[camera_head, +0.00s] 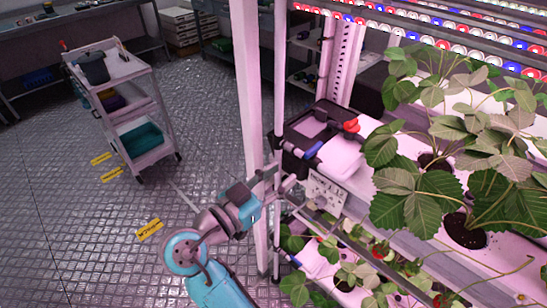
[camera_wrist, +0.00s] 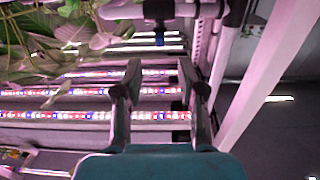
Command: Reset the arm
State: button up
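My arm, with blue joint covers (camera_head: 190,250), reaches up from the bottom of the head view towards the rack. My gripper (camera_head: 286,182) is at the front corner of the rack, close to the white upright post in the picture. In the wrist view my gripper (camera_wrist: 158,75) shows two dark fingers standing apart with nothing between them, so it is open and empty. Whether the fingers touch the post or rack edge cannot be told.
The rack's white post (camera_head: 249,80) stands close to my gripper. A black box (camera_head: 305,133) with red and blue valves and leafy plants (camera_head: 405,200) are to the right. A white cart (camera_head: 150,150) stands at the left.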

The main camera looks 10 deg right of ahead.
jog(key=s+d+f+n+t+y, duration=0.1)
jog(key=d+f+n+t+y, duration=0.15)
jog(key=f+n, duration=0.4)
jog(key=s+d+f+n+t+y, duration=0.1)
jog(key=d+f+n+y, duration=0.25)
jog(key=f, duration=0.65)
jog(key=s+d+f+n+y, duration=0.3)
jog(key=s+f+y, duration=0.2)
jog(key=s+f, duration=0.4)
jog(key=s+f+n+y, duration=0.15)
jog(key=s+y, duration=0.25)
jog(key=s, duration=1.1)
jog(key=s+d+r+m, duration=0.1)
jog(key=s+r+m, duration=0.2)
jog(key=s+r, duration=0.5)
jog(key=s+t, duration=0.1)
jog(key=s, duration=0.2)
jog(key=shift+s+d+r, duration=0.2)
jog(key=shift+s+d, duration=0.05)
jog(key=shift+d, duration=0.05)
jog(key=shift+m, duration=0.25)
